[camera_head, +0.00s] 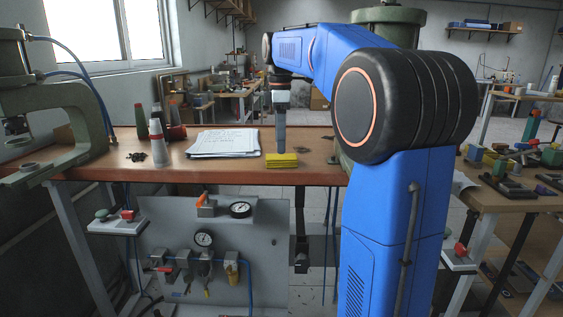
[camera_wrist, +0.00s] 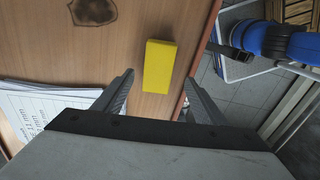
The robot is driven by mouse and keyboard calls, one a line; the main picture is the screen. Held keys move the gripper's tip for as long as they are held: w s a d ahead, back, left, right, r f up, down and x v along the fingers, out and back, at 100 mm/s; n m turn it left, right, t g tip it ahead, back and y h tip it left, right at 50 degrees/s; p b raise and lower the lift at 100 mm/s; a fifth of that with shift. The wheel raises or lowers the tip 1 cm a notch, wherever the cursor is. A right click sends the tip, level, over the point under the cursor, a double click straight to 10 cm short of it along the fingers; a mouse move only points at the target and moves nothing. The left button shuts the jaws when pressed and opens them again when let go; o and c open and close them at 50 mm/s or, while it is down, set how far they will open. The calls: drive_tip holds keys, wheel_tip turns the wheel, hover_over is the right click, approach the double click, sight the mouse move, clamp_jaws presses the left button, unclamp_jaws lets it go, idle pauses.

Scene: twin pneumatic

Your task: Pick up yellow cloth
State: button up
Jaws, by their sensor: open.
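The yellow cloth (camera_head: 282,160) is a small, flat, folded block lying on the wooden workbench near its front edge. In the wrist view the yellow cloth (camera_wrist: 159,66) lies ahead of my fingertips, between their lines, and is untouched. My gripper (camera_head: 281,150) points down just above or behind the cloth in the head view; the exact gap is hard to judge. In the wrist view my gripper (camera_wrist: 159,82) is open and empty, with its two fingers spread apart on either side.
A stack of papers (camera_head: 223,143) lies left of the cloth. Spools (camera_head: 159,143) stand farther left, near a green press (camera_head: 58,110). A panel with gauges (camera_head: 214,245) hangs below the bench (camera_head: 225,172). The bench's edge runs close beside the cloth.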

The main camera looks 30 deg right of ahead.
sight(281, 156)
drive_tip(key=shift+d+f, duration=0.15)
drive_tip(key=shift+f, duration=1.2)
drive_tip(key=shift+d+f, duration=0.1)
drive_tip(key=shift+f, duration=1.25)
drive_tip(key=c, duration=1.1)
